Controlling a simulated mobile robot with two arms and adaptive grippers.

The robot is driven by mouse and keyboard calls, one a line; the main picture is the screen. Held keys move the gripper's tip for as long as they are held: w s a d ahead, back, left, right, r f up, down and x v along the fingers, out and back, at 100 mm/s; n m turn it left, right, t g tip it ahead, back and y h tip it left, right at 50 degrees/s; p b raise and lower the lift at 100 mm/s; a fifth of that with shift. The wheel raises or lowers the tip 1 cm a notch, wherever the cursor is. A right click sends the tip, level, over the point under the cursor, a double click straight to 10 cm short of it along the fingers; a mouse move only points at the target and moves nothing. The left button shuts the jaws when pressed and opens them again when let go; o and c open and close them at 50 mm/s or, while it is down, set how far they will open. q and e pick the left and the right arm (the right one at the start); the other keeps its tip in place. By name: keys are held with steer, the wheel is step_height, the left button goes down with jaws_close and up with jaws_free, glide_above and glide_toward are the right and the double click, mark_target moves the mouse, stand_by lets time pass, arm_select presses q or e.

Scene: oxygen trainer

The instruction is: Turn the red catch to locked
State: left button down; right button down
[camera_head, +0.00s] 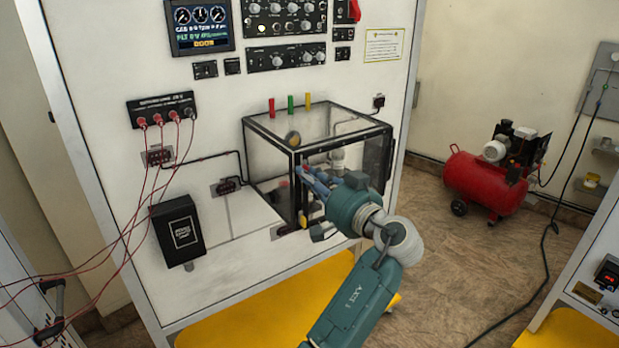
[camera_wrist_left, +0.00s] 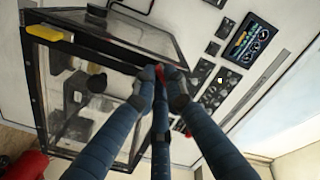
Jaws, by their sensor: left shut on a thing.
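A clear box with a black frame (camera_head: 347,111) stands out from the white panel. The red catch shows only as a small red piece (camera_wrist_left: 160,72) between my fingertips in the left wrist view; its turn angle is mostly hidden. A speck of it shows in the head view (camera_head: 298,169) on the box's front edge. My left gripper (camera_head: 306,174), with blue fingers, is shut on the red catch; its fingertips also show in the left wrist view (camera_wrist_left: 163,77). A yellow catch (camera_head: 303,221) sits lower on the same edge, and in the left wrist view (camera_wrist_left: 50,33). My right gripper is not in view.
Red, green and yellow tags (camera_head: 290,104) rise behind the box top. A black box (camera_head: 178,232) and red leads (camera_head: 150,165) are at the left of the panel. A red compressor (camera_head: 487,180) stands on the floor at the right. The floor between is open.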

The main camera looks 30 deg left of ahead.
arm_select(q)
steer(key=m+p, duration=0.4)
steer(key=m, duration=0.6)
steer(key=shift+s+a, duration=0.1)
steer(key=shift+m, duration=0.4)
steer(key=c, duration=1.8)
jaws_free()
steer(key=shift+a+f, duration=0.1)
steer(key=shift+f, duration=0.05)
